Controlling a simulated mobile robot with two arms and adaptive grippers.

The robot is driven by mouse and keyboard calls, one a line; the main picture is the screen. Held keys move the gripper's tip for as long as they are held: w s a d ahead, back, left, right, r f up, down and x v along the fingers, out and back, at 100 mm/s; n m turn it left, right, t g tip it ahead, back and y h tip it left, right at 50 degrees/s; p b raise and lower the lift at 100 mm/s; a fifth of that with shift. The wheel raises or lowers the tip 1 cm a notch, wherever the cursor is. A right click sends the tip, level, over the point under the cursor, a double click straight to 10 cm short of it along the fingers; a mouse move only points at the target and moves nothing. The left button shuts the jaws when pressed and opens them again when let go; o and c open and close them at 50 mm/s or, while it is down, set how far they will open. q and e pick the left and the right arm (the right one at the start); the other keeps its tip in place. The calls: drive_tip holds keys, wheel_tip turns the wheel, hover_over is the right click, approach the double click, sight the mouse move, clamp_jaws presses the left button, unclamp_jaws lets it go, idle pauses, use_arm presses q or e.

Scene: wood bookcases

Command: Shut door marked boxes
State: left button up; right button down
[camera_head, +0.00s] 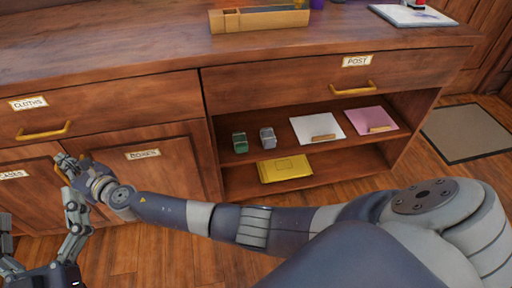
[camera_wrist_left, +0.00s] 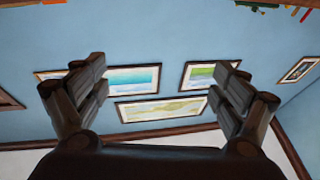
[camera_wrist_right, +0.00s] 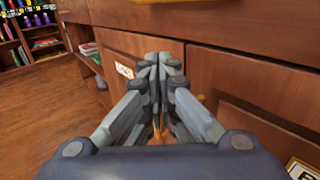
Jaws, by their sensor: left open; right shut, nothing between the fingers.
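The door marked BOXES (camera_head: 165,178) is a brown wood panel in the lower cabinet, under the CLOTHS drawer. It lies about flush with the front; I cannot tell if a small gap remains. Its label also shows in the right wrist view (camera_wrist_right: 123,70). My right gripper (camera_head: 62,162) is shut and empty at the door's left edge, where it hides part of the panel; contact is unclear. In the right wrist view its closed fingers (camera_wrist_right: 164,62) point at the cabinet front. My left gripper (camera_head: 38,212) is open and empty at the lower left, its fingers (camera_wrist_left: 160,90) apart.
Another labelled door (camera_head: 20,178) adjoins on the left. The CLOTHS drawer (camera_head: 110,103) and POST drawer (camera_head: 300,85) look shut. An open shelf (camera_head: 345,160) on the right holds small tins, papers and a yellow folder (camera_head: 285,169). The wood floor (camera_head: 150,255) is clear.

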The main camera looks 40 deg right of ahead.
use_arm(q)
drive_tip(key=shift+s+r+t, duration=0.3)
drive_tip(key=shift+r+t, duration=0.1)
drive_tip(key=shift+r, duration=0.25)
drive_tip(key=shift+s+r+t, duration=0.3)
drive_tip(key=shift+r+t, duration=0.1)
drive_tip(key=shift+r, duration=0.25)
use_arm(e)
drive_tip(key=shift+w+d, duration=0.15)
drive_tip(key=shift+w, duration=0.45)
use_arm(q)
drive_tip(key=shift+f, duration=0.1)
use_arm(e)
drive_tip(key=shift+s, duration=0.15)
